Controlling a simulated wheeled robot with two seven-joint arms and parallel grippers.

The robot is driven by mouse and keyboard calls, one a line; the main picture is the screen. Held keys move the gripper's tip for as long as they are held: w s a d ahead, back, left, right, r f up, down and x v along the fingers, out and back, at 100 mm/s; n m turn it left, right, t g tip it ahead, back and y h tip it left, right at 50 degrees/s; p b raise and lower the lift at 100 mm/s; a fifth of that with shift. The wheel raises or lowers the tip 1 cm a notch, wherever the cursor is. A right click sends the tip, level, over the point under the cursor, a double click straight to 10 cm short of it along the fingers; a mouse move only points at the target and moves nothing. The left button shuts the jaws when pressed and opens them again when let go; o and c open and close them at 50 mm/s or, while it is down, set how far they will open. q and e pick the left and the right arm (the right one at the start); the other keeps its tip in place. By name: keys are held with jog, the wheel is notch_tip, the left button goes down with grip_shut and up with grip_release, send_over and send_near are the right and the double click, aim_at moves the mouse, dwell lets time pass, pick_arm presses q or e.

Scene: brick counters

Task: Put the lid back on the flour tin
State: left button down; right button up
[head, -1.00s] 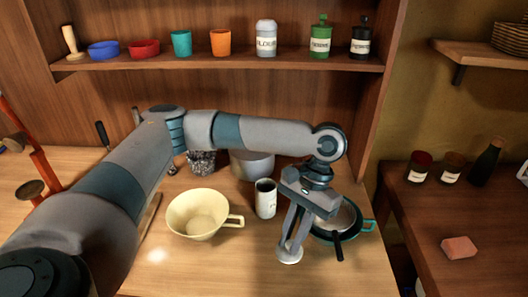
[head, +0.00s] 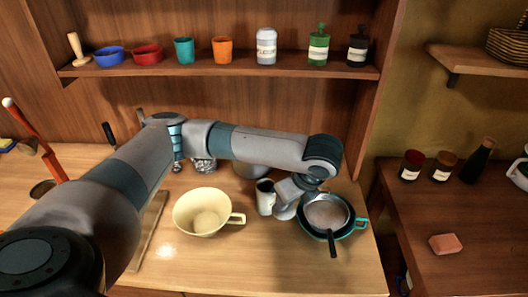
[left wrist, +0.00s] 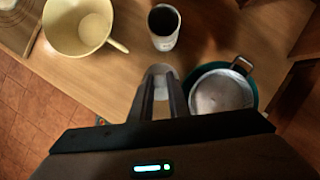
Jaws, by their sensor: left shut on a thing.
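A white open tin (head: 265,199) with a dark mouth stands upright on the counter; it also shows in the left wrist view (left wrist: 164,30). Its marking is not readable here. My left gripper (head: 287,200) is shut on a pale round lid (head: 284,212), just right of the tin in the head view. In the left wrist view the fingers (left wrist: 160,88) hold the lid (left wrist: 158,70) below the tin in the picture, with a gap between lid and tin. The lid is partly hidden by the fingers. My right gripper is not in view.
A cream handled bowl (head: 203,212) stands left of the tin. A teal pan (head: 357,224) with a sieve (head: 326,211) in it is close on the right. A metal pot (head: 252,172) is behind. The shelf (head: 220,68) holds jars, cups and bowls. The front counter is clear.

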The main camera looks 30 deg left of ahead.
pick_arm(q)
jog(key=w+a+r+m+t+h+p, duration=0.1)
jog(key=w+a+r+m+h+p, duration=0.1)
jog(key=a+m, duration=0.3)
jog(key=w+a+r+m+t+h+p, duration=0.1)
jog(key=w+a+r+m+h+p, duration=0.2)
jog(key=m, duration=0.9)
jog(key=shift+a+r+t+h+p, duration=0.4)
jog(key=shift+a+r+p, duration=0.25)
jog(key=shift+a, duration=0.55)
notch_tip(320, 180, down, 4)
jog(key=b, duration=0.5)
jog(key=shift+f+b, duration=0.25)
jog(key=shift+b, duration=0.05)
jog(key=shift+f, duration=0.9)
jog(key=shift+r+p, duration=0.15)
jog(key=shift+p, duration=0.8)
jog(key=shift+f+p, duration=0.2)
jog(key=shift+p, duration=0.2)
dwell(0.8)
